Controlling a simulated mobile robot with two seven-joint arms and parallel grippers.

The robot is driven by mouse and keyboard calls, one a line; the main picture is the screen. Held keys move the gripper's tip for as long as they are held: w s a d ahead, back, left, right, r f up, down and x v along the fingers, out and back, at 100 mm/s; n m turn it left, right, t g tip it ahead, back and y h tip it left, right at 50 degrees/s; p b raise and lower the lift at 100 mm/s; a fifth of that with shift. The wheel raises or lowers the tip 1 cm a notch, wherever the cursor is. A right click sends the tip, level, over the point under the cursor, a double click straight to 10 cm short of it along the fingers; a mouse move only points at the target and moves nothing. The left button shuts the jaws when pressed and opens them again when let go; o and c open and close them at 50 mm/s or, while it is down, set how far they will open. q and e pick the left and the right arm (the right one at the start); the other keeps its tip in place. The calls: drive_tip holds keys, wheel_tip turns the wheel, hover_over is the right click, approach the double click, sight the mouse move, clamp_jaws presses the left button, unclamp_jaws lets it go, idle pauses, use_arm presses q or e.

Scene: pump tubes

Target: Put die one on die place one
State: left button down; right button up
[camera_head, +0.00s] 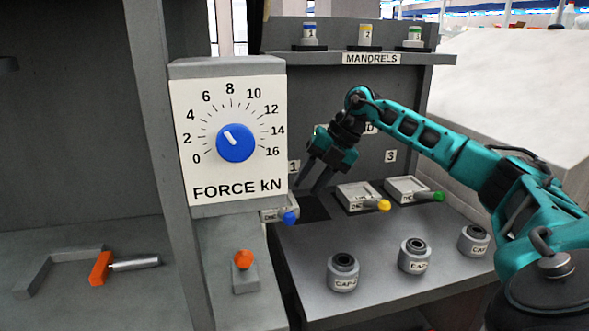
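A grey die block (272,214) with a blue-tipped handle (289,217) sits at the left end of the grey bench, partly hidden by the force panel. I take it to be die one, but its label is too small to read. Beside it on the right is a dark, flat area (313,208) below the "1" label (294,166) on the back wall; whether it is die place one is unclear. My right gripper (308,190) reaches in from the right, fingers apart, pointing down above the dark area, with nothing visible between them. My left gripper is out of view.
Two similar dies, with yellow (384,204) and green (438,196) tips, sit to the right. Caps (343,272) stand in front. The force dial panel (228,135) rises at the left. Mandrels (366,35) stand on the shelf (430,57). An orange-handled tool (101,268) lies far left.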

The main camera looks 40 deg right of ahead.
sight(285, 217)
drive_tip(key=shift+w+d+r, duration=0.2)
drive_tip(key=shift+d+r, duration=0.1)
drive_tip(key=shift+d, duration=0.35)
drive_tip(key=b+x, duration=0.1)
drive_tip(key=x, duration=1.2)
drive_tip(key=shift+d+f, duration=0.1)
drive_tip(key=shift+d, duration=0.1)
drive_tip(key=shift+c, duration=0.3)
clamp_jaws()
idle(0.6)
